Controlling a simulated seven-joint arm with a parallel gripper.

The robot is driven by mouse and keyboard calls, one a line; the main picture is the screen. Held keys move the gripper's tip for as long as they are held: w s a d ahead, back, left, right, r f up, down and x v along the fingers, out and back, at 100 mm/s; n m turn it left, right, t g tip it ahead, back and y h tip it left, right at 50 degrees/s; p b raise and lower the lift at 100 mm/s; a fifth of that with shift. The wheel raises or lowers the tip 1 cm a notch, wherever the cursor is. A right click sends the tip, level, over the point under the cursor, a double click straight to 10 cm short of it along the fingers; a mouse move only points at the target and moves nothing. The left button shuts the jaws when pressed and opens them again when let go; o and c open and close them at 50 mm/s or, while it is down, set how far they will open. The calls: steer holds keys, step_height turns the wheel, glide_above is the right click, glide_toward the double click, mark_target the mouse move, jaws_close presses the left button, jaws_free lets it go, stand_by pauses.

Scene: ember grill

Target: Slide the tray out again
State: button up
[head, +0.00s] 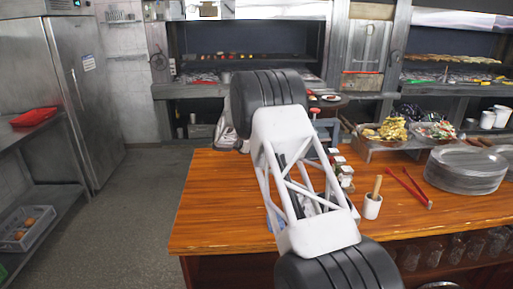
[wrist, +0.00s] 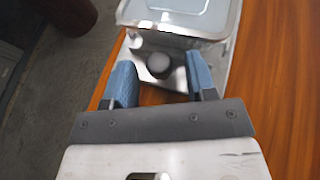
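In the wrist view, a shiny metal box-like thing (wrist: 190,18) with a pale top stands on the wooden counter. A grey round knob (wrist: 158,65) sticks out from its near side, over a small metal plate. I cannot tell whether the knob belongs to the tray; no tray shows clearly apart from this. My gripper (wrist: 161,80) is open, with its blue fingertips on either side of the knob. Gaps show between the knob and both fingers. In the head view my arm hides most of the gripper and the metal thing.
The wooden counter (head: 215,215) has its left edge close to the gripper, with open floor (head: 130,210) beyond. To the right stand spice jars, a white cup (head: 372,206), red tongs (head: 408,188), stacked plates (head: 466,170) and food trays (head: 385,138).

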steer(key=shift+v, duration=3.9)
steer(key=shift+r, duration=0.1)
